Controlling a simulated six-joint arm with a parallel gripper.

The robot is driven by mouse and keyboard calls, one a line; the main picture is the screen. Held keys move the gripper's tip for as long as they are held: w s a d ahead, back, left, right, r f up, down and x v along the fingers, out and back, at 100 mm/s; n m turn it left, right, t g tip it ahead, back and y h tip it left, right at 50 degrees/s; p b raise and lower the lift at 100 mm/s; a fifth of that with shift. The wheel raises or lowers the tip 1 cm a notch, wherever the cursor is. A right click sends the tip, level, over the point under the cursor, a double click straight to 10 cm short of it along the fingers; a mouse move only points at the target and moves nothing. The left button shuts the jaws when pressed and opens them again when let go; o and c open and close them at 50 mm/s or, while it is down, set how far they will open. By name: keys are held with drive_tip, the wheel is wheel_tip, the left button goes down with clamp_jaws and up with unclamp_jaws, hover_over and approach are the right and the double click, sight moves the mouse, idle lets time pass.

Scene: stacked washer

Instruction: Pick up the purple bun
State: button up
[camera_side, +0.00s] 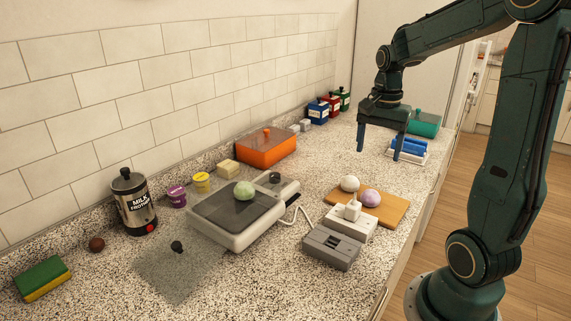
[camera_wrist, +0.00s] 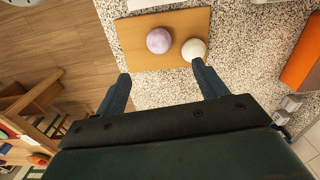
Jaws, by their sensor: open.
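The purple bun (camera_side: 371,198) is a round, pale purple ball on a wooden board (camera_side: 395,212). A white bun (camera_side: 349,184) sits beside it on the same board. In the wrist view the purple bun (camera_wrist: 159,40) lies ahead of the fingers, between their lines, and the white bun (camera_wrist: 194,49) is just beyond the right fingertip. My gripper (camera_side: 379,149) is open and empty, raised above the counter behind the board in the side view. Its two fingers also show in the wrist view (camera_wrist: 160,77).
A white power strip (camera_side: 340,226) with a plug and a grey device (camera_side: 331,248) stand in front of the board. An orange box (camera_side: 266,148) is by the wall. A rack with blue items (camera_side: 407,150) is behind.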

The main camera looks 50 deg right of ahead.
sight(372, 191)
drive_tip(key=shift+f, duration=4.25)
drive_tip(key=shift+s+f, duration=0.1)
drive_tip(key=shift+f, duration=2.5)
drive_tip(key=c, duration=1.1)
